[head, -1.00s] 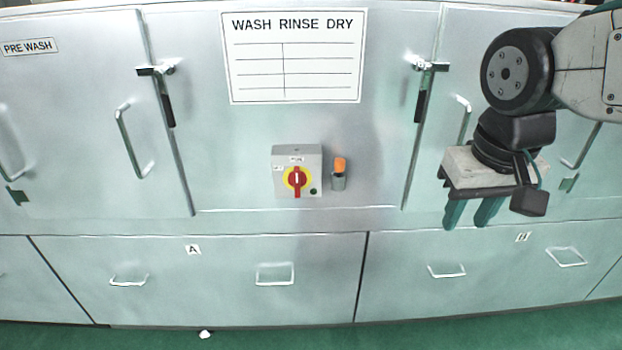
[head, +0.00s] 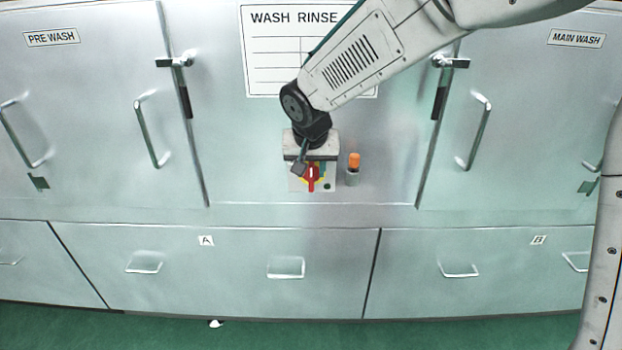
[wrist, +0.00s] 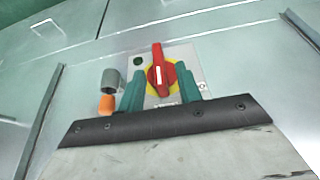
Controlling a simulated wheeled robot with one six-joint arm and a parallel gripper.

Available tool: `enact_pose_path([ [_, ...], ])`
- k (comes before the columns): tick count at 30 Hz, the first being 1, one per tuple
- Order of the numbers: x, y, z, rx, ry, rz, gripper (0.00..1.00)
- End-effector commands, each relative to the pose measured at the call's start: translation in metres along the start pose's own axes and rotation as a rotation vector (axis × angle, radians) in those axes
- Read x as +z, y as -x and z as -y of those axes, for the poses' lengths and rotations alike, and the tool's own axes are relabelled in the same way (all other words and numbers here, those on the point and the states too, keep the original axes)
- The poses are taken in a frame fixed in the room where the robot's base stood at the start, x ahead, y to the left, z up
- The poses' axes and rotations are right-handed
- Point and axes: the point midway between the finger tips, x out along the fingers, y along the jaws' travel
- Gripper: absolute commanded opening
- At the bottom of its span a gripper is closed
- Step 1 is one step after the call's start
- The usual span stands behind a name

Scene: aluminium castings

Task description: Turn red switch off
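The red switch (head: 311,178) is a rotary handle on a yellow disc, on a small grey box (head: 328,185) on the metal cabinet front. Its handle stands about upright in the head view. In the wrist view the red switch (wrist: 157,66) shows between the two teal fingers, its handle close to upright with a white mark. My gripper (head: 312,168) is at the box, pointing down over its upper part. In the wrist view my gripper (wrist: 160,75) is open, with one finger on each side of the handle. I cannot tell whether the fingers touch it.
An orange-topped cylinder (head: 353,168) in a grey holder sticks out right beside the box; it also shows close to a finger in the wrist view (wrist: 107,102). Door handles (head: 152,131) and latches (head: 440,62) project on both sides. The panel below the box is clear.

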Motion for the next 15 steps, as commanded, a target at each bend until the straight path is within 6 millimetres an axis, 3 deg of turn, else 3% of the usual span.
enact_pose_path([
  [6,0.000,-0.034,-0.001,0.002,0.000,0.003,0.35],
  [15,0.000,-0.046,-0.001,0.001,0.000,0.001,0.35],
])
